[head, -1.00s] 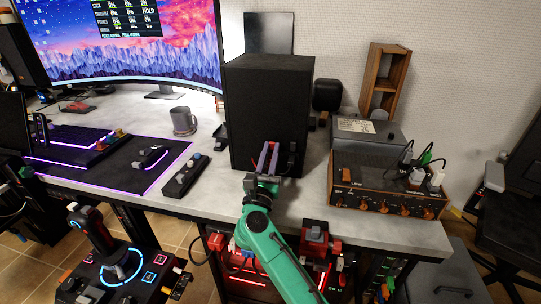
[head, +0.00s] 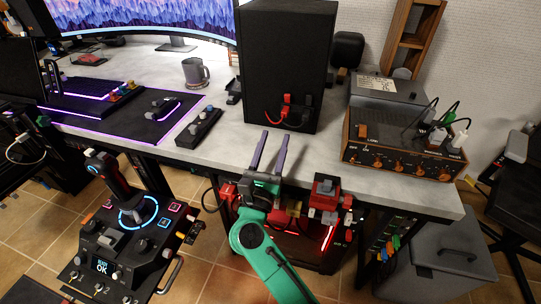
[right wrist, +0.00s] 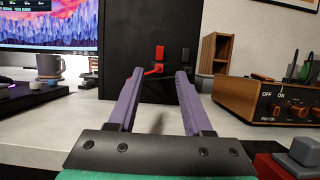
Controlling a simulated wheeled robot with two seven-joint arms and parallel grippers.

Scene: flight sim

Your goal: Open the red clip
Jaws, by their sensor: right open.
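The red clip (head: 287,99) is on the lower front of the black speaker box (head: 262,70), left of a black clip (head: 307,102). In the right wrist view the red clip (right wrist: 159,53) shows between and beyond my fingertips, with a red part jutting out below it. I cannot tell whether its lever is up or down. My right gripper (head: 274,137) is open and empty, with a clear gap between its fingers and the clip. It points at the speaker front from the desk's front edge. My left gripper is not in view.
A mug (head: 194,73) and a switch strip (head: 198,129) are to the left. Red boxes (head: 325,192) hang below the desk edge. The desk top before the speaker is clear.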

